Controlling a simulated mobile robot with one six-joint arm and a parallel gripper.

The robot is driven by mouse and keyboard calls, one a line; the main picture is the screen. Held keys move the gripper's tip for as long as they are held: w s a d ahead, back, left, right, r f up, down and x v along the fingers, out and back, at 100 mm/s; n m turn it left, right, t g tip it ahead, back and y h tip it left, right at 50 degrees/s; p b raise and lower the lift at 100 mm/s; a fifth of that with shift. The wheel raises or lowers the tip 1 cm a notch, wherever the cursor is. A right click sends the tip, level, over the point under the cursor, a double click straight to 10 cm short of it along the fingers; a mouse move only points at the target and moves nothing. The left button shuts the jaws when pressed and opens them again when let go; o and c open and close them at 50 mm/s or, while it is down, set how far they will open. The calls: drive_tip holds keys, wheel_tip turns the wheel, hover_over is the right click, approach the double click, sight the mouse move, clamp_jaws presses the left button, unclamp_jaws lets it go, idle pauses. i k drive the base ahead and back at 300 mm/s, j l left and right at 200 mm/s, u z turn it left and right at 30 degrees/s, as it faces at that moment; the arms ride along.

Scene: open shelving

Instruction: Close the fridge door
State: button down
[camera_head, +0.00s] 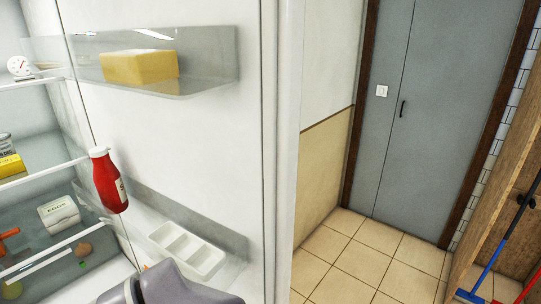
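The fridge door (195,145) stands open, with its white inner face toward me. Its upper clear bin (215,65) holds a yellow block (139,67). Its lower bin (225,235) holds a white tray with several hollows (187,248). A red bottle (108,182) stands on the door side near the fridge opening. The fridge interior (45,110) shows at the left. A grey part of my arm covers the bottom of the view in front of the door's lower part. My gripper's fingers do not show.
Fridge shelves (40,175) hold a white dial (19,66), a yellow-labelled can (8,160) and an egg box (59,214). Right of the door are a tiled floor (355,262), a closed grey door (430,110) and a wooden shelf unit (497,190) with blue and red long-handled tools.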

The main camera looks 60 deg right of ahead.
sight(211, 151)
drive_tip(key=k+l+u, duration=0.1)
drive_tip(key=l, duration=0.35)
drive_tip(key=k+l+u, duration=0.1)
drive_tip(key=k+l, duration=0.15)
drive_tip(key=l, duration=0.15)
drive_tip(key=k+l+u, duration=0.1)
drive_tip(key=l, duration=0.3)
drive_tip(key=k+l+u, duration=0.1)
drive_tip(key=k+l, duration=0.2)
drive_tip(key=l, duration=0.3)
drive_tip(key=i+l+u, duration=0.15)
drive_tip(key=l, duration=0.15)
drive_tip(key=k+z, duration=0.35)
drive_tip(key=i+l, duration=0.05)
